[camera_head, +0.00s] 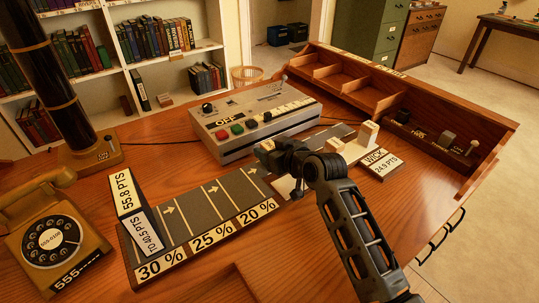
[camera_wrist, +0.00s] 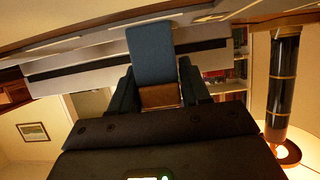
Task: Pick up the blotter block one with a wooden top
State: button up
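My gripper (camera_head: 276,158) is over the middle of the desk, in front of the grey control box. In the wrist view, a blue-grey block with a brown wooden part (camera_wrist: 160,97) sits between the two dark fingers of my gripper (camera_wrist: 157,82). The wooden part is nearest the palm and fills the space between the fingers; the blue part reaches out past the fingertips. In the head view my gripper and wrist hide most of this block. I cannot tell whether it touches the desk.
A cream block (camera_head: 368,133) stands by the WICK card (camera_head: 376,160). The grey control box (camera_head: 255,118) is behind my gripper. A striped percentage board (camera_head: 205,215), telephone (camera_head: 50,240) and lamp base (camera_head: 92,153) are left.

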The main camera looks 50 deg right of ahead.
jog(key=c, duration=0.6)
jog(key=shift+r, duration=0.15)
